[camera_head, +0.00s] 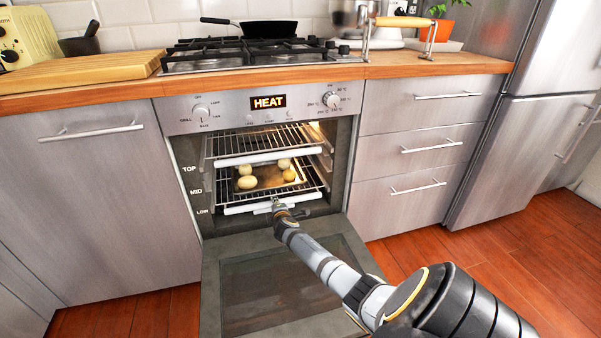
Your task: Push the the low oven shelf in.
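The oven (180,128) is open, with its door (215,300) folded down flat in front. The low oven shelf (312,190) is a wire rack with a white front bar (240,209), near the bottom of the cavity. A tray (262,183) with several round, pale yellow items rests in the oven at this shelf. My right gripper (277,203) is at the middle of the white front bar, and seems to touch it. It is too small to tell whether its fingers are open or shut. My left gripper is not in view.
An upper wire shelf (258,138) with its own white front bar sits above the tray. TOP, MID and LOW labels mark the oven's left side. A hob (250,52) with a black pan (268,28) is above. Drawers (415,145) stand to the right.

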